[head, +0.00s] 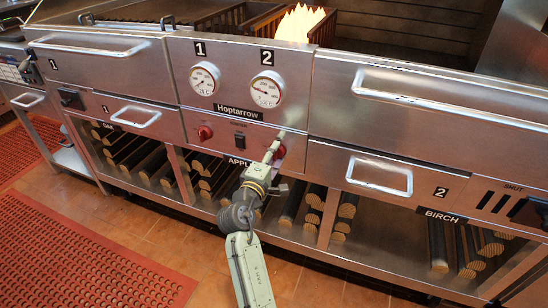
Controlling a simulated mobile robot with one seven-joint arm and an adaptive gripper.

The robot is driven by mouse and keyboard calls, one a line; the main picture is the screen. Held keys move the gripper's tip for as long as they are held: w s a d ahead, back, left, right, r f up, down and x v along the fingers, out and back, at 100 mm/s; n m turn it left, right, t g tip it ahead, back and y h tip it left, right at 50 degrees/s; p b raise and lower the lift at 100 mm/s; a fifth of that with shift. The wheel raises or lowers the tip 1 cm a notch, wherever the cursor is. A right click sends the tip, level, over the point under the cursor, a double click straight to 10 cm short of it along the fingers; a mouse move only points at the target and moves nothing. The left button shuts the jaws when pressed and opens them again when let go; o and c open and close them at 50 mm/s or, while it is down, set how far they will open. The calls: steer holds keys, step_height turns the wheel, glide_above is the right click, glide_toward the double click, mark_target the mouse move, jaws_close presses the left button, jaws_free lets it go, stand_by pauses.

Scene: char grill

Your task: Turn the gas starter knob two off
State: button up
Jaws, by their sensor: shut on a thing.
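The gas starter knob two (281,152) is a small red knob on the steel front panel, below the gauge marked 2. It is partly hidden by my gripper (275,146), which reaches up to it from below. The gripper is shut on the knob. The exact finger contact and the knob's angle are too small to make out. A matching red knob (204,132) sits to the left, below the gauge marked 1, apart from my gripper.
A small black switch (240,141) sits between the knobs. Two round gauges (266,91) are above. A drawer handle (379,177) sticks out to the right. Logs (290,205) fill the open shelf below. Red mats (90,262) lie on the tiled floor at left.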

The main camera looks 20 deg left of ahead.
stand_by(0.3)
steer(key=o, duration=1.2)
steer(key=s, duration=1.2)
steer(key=shift+a, duration=0.2)
